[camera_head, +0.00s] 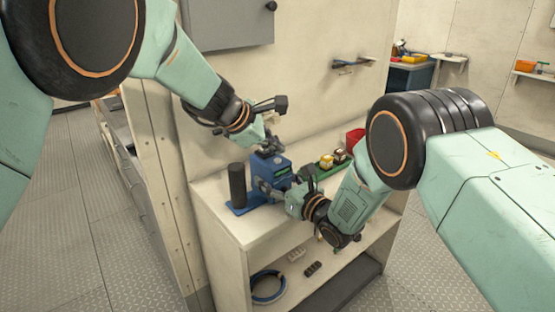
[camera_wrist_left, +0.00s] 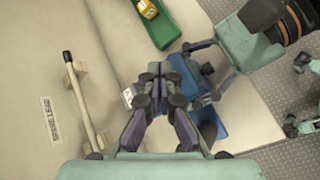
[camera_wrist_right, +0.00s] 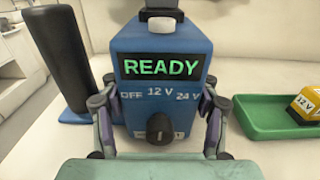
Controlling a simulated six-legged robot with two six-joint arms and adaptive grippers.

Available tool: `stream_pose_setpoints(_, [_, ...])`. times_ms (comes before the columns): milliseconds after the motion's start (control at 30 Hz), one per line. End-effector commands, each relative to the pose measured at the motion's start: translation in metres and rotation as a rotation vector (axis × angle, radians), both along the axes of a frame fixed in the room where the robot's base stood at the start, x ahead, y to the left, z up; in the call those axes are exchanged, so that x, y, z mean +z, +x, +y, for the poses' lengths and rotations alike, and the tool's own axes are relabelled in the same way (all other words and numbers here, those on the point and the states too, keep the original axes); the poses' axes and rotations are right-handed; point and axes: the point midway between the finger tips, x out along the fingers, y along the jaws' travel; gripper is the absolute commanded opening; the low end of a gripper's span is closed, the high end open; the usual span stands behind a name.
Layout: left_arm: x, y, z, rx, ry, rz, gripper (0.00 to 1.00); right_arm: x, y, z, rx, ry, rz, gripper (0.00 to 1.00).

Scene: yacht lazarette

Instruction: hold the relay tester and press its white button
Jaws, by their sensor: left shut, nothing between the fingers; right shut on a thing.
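The relay tester is a blue box (camera_wrist_right: 115,45) standing upright on the shelf top. Its screen (camera_wrist_right: 160,67) reads READY in green; below are a black knob (camera_wrist_right: 159,128) and the marks OFF, 12 V and 24 V. The white button (camera_wrist_right: 160,26) is on its top. My right gripper (camera_head: 270,187) is shut on the tester, one finger at each side in the right wrist view. My left gripper (camera_head: 271,149) is shut and empty, pointing down right over the tester's top. Its dark tips show just above the button; I cannot tell whether they touch it.
A black cylinder (camera_head: 237,185) stands on a blue base (camera_head: 240,208) left of the tester.

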Motion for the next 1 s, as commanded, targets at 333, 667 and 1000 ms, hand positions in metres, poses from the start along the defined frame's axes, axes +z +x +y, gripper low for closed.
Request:
stream_pose_setpoints(333, [-0.0002, 0.0000, 0.0000, 0.000, 0.000, 0.000, 0.00, -0.0001, 0.0001, -0.0001, 0.000, 0.000, 0.000, 0.17])
stream_pose_setpoints(667, [-0.0088, 0.0001, -0.0001, 0.000, 0.000, 0.001, 0.00, -0.0001, 0.0001, -0.0001, 0.000, 0.000, 0.000, 0.17])
stream_pose_setpoints(1000, [-0.0089, 0.0001, -0.0001, 0.000, 0.000, 0.000, 0.00, -0.0001, 0.0001, -0.0001, 0.000, 0.000, 0.000, 0.17])
